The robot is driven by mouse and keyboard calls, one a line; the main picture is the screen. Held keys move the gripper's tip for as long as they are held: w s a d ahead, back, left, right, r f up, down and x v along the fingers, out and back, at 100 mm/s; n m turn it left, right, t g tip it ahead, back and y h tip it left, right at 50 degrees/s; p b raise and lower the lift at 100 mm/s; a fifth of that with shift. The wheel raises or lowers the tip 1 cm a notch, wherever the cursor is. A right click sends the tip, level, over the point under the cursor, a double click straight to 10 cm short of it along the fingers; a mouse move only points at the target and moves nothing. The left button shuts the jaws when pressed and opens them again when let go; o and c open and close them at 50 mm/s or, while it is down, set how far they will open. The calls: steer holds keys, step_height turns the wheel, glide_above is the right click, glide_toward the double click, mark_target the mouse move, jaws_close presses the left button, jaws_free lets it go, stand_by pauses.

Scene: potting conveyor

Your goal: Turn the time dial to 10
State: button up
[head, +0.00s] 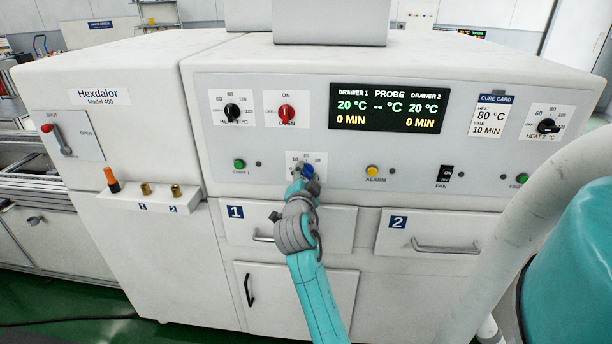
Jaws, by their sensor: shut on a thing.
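The time dial (308,171) is a blue knob on the white oven panel, below the red switch and left of the yellow alarm button. Numbers on its plate show above it, with 10 at the left and higher values toward the right. My gripper (304,176) is at the dial, shut on the knob. It hides the lower part of the plate and most of the knob, so the pointer setting is not readable. The display (388,108) reads 0 MIN for both drawers, 20 °C each. The cure card (490,115) reads 80 °C and 10 MIN.
The Heat 1 dial (232,111), red oven switch (286,112), green start button (239,163) and alarm button (372,171) surround the time dial. Drawer 1 (335,234) and drawer 2 (445,249) have handles below. The panel right of my gripper is clear up to the alarm button.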

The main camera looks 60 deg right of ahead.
steer(key=o, duration=1.1)
steer(key=shift+o, duration=0.2)
steer(key=shift+a, duration=0.1)
steer(key=v, duration=1.2)
